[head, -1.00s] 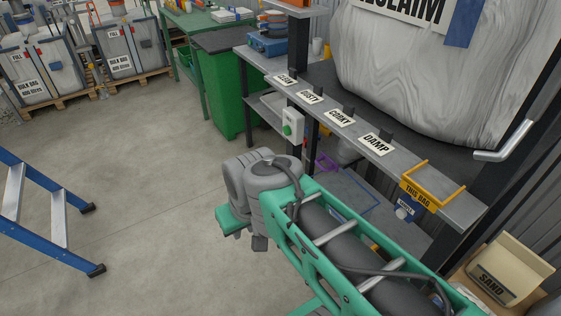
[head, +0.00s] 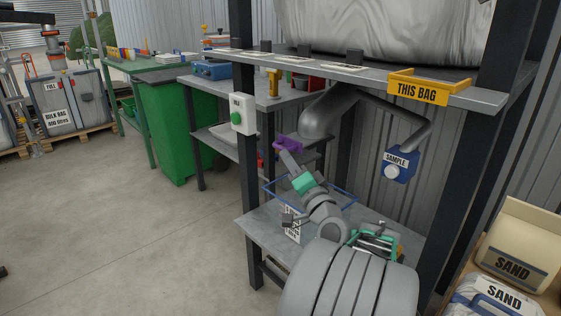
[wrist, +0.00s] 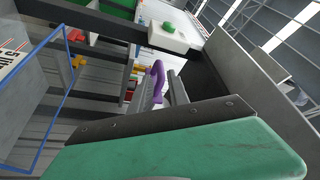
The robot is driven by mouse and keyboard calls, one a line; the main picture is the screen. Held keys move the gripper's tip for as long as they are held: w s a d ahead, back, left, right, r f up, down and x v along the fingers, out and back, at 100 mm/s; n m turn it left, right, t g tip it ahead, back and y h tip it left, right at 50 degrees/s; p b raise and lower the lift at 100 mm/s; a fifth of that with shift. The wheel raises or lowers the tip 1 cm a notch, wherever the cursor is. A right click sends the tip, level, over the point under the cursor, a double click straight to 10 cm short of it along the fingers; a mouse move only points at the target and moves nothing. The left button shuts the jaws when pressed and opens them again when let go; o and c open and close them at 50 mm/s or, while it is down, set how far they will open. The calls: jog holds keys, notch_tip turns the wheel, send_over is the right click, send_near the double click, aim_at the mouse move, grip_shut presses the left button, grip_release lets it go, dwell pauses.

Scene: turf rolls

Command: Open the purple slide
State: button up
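The purple slide (head: 287,144) shows as a small purple handle under the hopper spout (head: 328,112), beneath the shelf. My gripper (head: 287,160) reaches up to it from below, its grey fingers close to the purple part. In the wrist view the purple slide (wrist: 156,80) shows at the fingertips of my gripper (wrist: 164,88). It lies nearer the left finger, and a gap shows between it and the right finger. The fingers are apart. Whether either finger touches the purple part is hard to tell.
A switch box with a green button (head: 243,114) is on the front post. A blue sample box (head: 399,165) hangs at the right, below a yellow "THIS BAG" holder (head: 418,88). Open floor lies left.

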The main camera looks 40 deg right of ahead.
aim_at(280, 146)
jog(key=x, duration=0.6)
jog(key=shift+w, duration=0.1)
jog(key=shift+c, duration=0.5)
grip_shut()
jog(key=shift+a, duration=0.1)
dwell(0.5)
